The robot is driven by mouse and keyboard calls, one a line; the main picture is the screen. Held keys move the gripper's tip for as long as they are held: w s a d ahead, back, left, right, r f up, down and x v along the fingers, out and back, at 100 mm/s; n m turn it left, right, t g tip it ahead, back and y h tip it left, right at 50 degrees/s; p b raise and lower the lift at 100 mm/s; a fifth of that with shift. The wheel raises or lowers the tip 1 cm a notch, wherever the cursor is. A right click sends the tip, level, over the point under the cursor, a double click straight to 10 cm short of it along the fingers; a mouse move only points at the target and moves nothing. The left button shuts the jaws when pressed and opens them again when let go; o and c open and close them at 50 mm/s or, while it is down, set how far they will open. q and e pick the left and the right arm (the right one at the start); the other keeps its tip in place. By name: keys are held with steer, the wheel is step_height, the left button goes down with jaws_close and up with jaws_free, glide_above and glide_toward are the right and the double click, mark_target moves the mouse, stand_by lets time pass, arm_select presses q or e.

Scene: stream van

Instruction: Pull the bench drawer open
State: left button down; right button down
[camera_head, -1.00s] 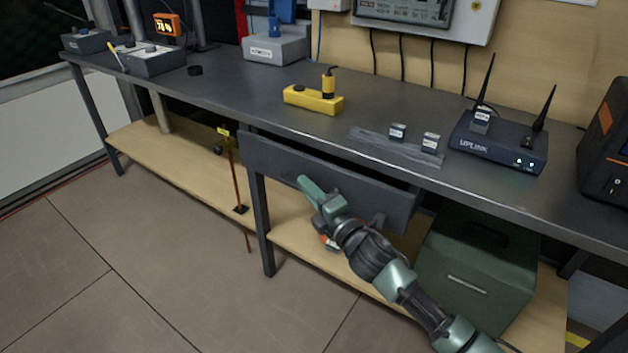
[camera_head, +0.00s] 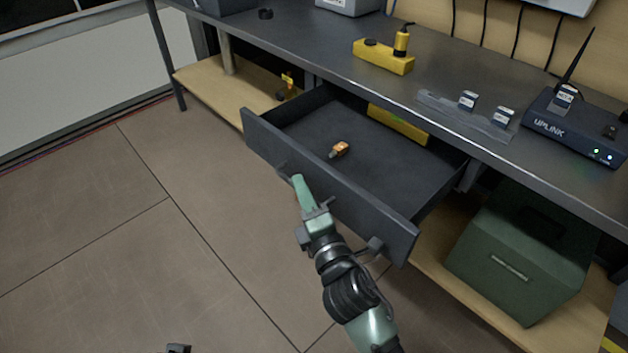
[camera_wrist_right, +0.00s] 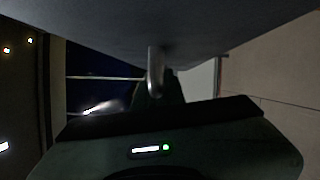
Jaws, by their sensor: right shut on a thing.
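The dark grey bench drawer (camera_head: 330,196) stands pulled well out from under the bench top, and its inside shows. My right gripper (camera_head: 298,182) is at the outer face of the drawer front, shut on the drawer handle (camera_head: 375,245). The handle's right end shows beyond my arm; the gripper hides part of it. In the right wrist view a rounded metal piece (camera_wrist_right: 155,75), apparently the handle, sits at the gripper under a dark panel.
A small orange item (camera_head: 340,149) lies in the drawer, with a yellow item (camera_head: 398,122) at its back. A green box (camera_head: 525,255) stands on the lower shelf at right. A yellow block (camera_head: 383,57) and a router (camera_head: 575,128) are on the bench. The floor (camera_head: 190,240) in front is clear.

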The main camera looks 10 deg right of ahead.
arm_select(q)
steer(key=shift+r, duration=0.1)
arm_select(e)
steer(key=shift+s+a, duration=0.15)
steer(key=shift+a, duration=0.05)
steer(key=c, duration=1.5)
jaws_free()
arm_select(q)
steer(key=shift+s+r, duration=0.15)
steer(key=shift+r, duration=0.3)
arm_select(e)
steer(key=v, duration=0.7)
steer(key=shift+s, duration=0.4)
arm_select(q)
steer(key=shift+f, duration=0.1)
arm_select(e)
steer(key=shift+d+f, duration=0.1)
arm_select(q)
steer(key=shift+s, duration=0.1)
